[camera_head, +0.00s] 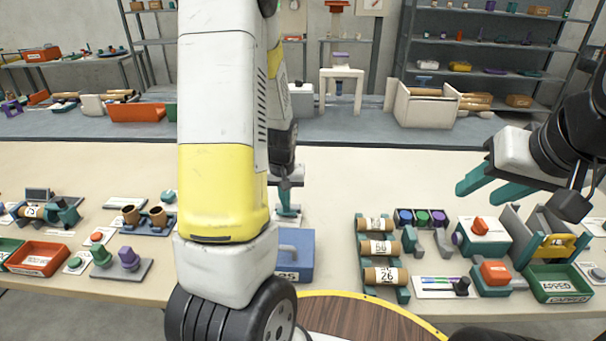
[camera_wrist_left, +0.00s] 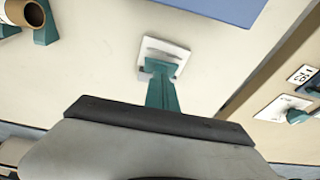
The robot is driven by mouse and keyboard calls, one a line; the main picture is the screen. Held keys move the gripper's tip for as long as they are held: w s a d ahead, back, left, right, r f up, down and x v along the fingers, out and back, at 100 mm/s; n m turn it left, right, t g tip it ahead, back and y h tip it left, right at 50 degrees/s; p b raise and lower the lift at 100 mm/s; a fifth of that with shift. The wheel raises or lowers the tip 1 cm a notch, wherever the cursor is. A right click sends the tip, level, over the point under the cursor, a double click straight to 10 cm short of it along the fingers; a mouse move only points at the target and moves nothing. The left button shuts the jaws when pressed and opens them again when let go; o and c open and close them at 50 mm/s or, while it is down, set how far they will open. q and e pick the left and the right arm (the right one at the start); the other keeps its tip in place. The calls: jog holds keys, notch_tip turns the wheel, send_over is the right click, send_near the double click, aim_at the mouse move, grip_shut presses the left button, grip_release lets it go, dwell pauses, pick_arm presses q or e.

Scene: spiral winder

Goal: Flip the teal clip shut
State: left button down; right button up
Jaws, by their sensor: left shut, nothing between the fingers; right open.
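A white plate (camera_wrist_left: 166,55) with a grey slot-like mark lies flat on the table under my left gripper. The left gripper (camera_wrist_left: 162,88) is shut and empty, its teal fingers over the plate's near edge in the wrist view. A slightly wider teal patch (camera_wrist_left: 156,68) at the fingertips may be the teal clip. It is mostly hidden, and I cannot tell its position or whether the fingers touch it. In the head view the left gripper (camera_head: 287,203) is down at the white plate (camera_head: 288,217), beyond the blue box. My right gripper (camera_head: 484,186) is open and empty above the table at right.
The blue box (camera_head: 296,252) stands just in front of my left gripper. Cardboard rolls on teal holders (camera_head: 377,248) stand to its right. A white plate with a teal knob (camera_wrist_left: 292,112) is on the other side. The table's back middle (camera_head: 370,170) is clear.

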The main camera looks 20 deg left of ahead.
pick_arm(q)
jog(key=shift+s+d+f, duration=0.15)
jog(key=shift+s+f, duration=0.25)
jog(key=shift+s, duration=0.25)
jog(key=shift+w, duration=0.15)
jog(key=shift+w+a+f, duration=0.2)
jog(key=shift+w+f, duration=0.05)
jog(key=shift+w, duration=0.35)
